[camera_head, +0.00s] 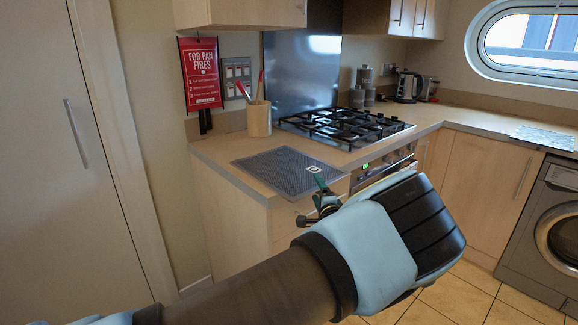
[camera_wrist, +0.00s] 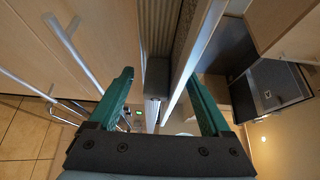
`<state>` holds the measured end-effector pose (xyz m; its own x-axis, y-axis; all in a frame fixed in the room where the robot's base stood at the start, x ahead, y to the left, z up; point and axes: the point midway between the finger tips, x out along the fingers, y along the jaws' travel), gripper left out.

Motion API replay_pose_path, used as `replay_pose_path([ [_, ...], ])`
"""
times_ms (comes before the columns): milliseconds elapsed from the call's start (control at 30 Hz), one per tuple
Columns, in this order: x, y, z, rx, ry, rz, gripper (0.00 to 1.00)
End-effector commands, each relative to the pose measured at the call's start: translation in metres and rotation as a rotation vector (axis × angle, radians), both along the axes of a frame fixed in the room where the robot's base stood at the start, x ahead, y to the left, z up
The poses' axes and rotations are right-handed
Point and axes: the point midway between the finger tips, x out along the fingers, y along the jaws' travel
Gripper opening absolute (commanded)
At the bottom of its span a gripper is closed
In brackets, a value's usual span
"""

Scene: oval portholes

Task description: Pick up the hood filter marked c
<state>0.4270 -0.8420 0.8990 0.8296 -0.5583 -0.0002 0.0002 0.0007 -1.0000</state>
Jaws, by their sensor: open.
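A flat grey mesh hood filter (camera_head: 282,172) lies on the near end of the counter. It has a white label near its right corner; the letter is too small to read for sure. My gripper (camera_head: 315,203) is at that right corner, with one green finger by the label and the other lower, in front of the counter end. In the wrist view my gripper (camera_wrist: 158,78) is open, with nothing held. A pale strip, perhaps the filter's edge (camera_wrist: 196,55), runs between the fingers, nearer the right one. My wrist hides part of the counter front.
A gas hob (camera_head: 345,125) sits just behind the filter, with an oven front below. A utensil pot (camera_head: 258,118) stands at the back left. A second grey patterned sheet (camera_head: 545,137) lies on the right counter. A washing machine (camera_head: 545,235) is at right.

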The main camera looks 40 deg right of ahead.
Motion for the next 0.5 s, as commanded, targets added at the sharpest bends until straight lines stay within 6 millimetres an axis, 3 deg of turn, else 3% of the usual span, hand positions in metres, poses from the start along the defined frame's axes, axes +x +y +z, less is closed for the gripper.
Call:
replay_pose_path([
  [100,0.0089,-0.0058,0.0008,-0.001,0.002,0.0,0.82],
  [367,0.0101,-0.0069,-0.0004,0.0,0.001,0.0,0.82],
  [500,0.0101,-0.0068,-0.0003,0.0,0.001,0.0,0.67],
])
